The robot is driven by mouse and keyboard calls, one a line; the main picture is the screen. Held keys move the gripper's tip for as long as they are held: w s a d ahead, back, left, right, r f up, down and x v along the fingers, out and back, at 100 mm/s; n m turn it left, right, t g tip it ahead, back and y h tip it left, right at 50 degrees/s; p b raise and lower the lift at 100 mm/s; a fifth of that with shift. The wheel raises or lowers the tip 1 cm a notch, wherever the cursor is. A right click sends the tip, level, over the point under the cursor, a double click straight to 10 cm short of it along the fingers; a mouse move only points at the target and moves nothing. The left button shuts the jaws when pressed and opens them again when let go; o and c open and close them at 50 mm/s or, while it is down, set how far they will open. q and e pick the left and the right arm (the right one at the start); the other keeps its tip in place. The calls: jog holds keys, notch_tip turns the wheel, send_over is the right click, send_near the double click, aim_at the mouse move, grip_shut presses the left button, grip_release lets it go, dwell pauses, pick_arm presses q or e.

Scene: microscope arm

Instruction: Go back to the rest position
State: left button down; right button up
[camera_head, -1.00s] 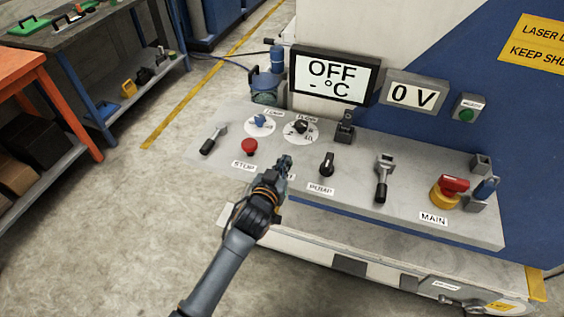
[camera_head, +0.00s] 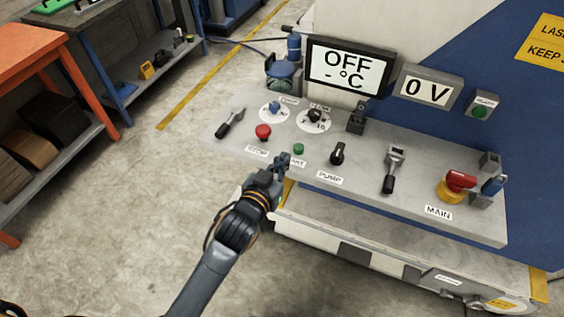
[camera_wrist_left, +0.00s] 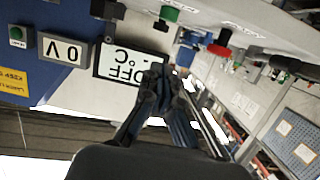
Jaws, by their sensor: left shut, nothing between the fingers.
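My left gripper (camera_head: 281,164) is shut and empty. It is at the front edge of the grey control panel (camera_head: 370,200), just below the green button (camera_head: 299,149). In the left wrist view the closed fingers (camera_wrist_left: 165,85) point toward the panel, with the green button (camera_wrist_left: 169,14) beyond them. The red stop button (camera_head: 263,132) is up and to the left of the gripper. The black pump knob (camera_head: 338,153) is to its right. I cannot tell whether the fingertips touch the panel edge. My right gripper is not in view.
Two lever handles (camera_head: 392,170) (camera_head: 230,122), blue and black dials (camera_head: 274,108) and a red-yellow main switch (camera_head: 456,187) stand on the panel. Displays read OFF (camera_head: 347,66) and 0 V (camera_head: 425,91). An orange bench (camera_head: 40,60) is at left. The floor (camera_head: 150,190) between is clear.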

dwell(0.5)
pick_arm(q)
jog(key=s+a+f+g+y, duration=0.1)
jog(key=s+a+f+g, duration=0.2)
jog(key=f, duration=0.8)
jog(key=s+a+f+g+y, duration=0.15)
jog(key=s+f, duration=0.25)
jog(key=f, duration=0.7)
jog(key=s+a+f+g, duration=0.2)
jog(key=s+a+f, duration=0.2)
jog(key=f, duration=0.8)
jog(key=s+a+f+g, duration=0.2)
jog(key=s+f, duration=0.4)
jog(key=s, duration=0.4)
jog(key=s+a+f+g+y, duration=0.1)
jog(key=s+a+f, duration=0.4)
jog(key=s, duration=0.6)
jog(key=s+a+f+n+g+y+b, duration=0.1)
jog(key=s+a+f+g, duration=0.3)
jog(key=s+f, duration=0.4)
jog(key=s, duration=0.3)
jog(key=shift+s, duration=0.25)
